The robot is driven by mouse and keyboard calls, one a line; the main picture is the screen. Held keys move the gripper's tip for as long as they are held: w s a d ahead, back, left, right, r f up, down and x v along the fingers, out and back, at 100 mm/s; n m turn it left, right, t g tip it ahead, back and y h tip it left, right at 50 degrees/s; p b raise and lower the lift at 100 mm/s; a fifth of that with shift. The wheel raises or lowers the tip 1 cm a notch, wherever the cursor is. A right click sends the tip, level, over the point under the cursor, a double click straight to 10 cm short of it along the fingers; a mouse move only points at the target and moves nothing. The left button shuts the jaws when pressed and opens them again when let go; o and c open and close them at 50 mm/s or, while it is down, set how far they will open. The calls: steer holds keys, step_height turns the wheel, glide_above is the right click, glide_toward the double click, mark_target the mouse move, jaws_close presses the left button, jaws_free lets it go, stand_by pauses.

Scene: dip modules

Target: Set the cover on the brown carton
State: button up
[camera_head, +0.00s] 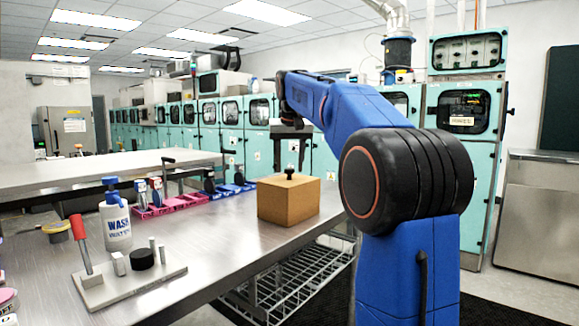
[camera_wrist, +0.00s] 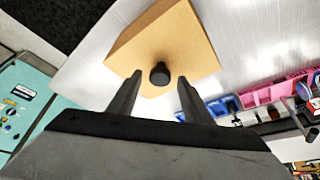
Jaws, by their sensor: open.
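The brown carton (camera_head: 288,203) stands on the metal table near its right edge. Its plain tan top also shows in the wrist view (camera_wrist: 165,35). A black knob (camera_head: 289,173) stands up from the top, and I see it in the wrist view (camera_wrist: 160,73) too. The cover appears to be the top with this knob, lying flat on the carton; I cannot make out a seam. My gripper (camera_head: 291,160) is above the carton, pointing down. In the wrist view its two fingers (camera_wrist: 159,82) are apart, one on each side of the knob, with gaps between.
Pink and blue racks (camera_head: 180,202) stand left of the carton. A white wash bottle (camera_head: 116,222) and a metal plate (camera_head: 130,287) with a red-handled tool and a black puck stand further left.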

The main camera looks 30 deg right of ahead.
steer(key=v, duration=1.2)
steer(key=shift+a, duration=0.1)
steer(key=s+a+f+n, duration=0.1)
steer(key=s+a+f, duration=0.4)
steer(key=s+f, duration=0.35)
steer(key=s+a+f+n, duration=0.2)
steer(key=s+a+f, duration=0.4)
steer(key=s+f, duration=0.25)
steer(key=s+a+f+n+y, duration=0.1)
steer(key=s+a+f, duration=0.1)
steer(key=s+f, duration=0.7)
steer(key=s+a+f+n, duration=0.1)
steer(key=s+a+f, duration=0.2)
steer(key=s+f, duration=0.6)
step_height(320, 180, down, 9)
steer(key=shift+s+a+f+t+y, duration=0.1)
steer(key=shift+s+a+t+y, duration=0.15)
steer(key=shift+s+t+y, duration=0.15)
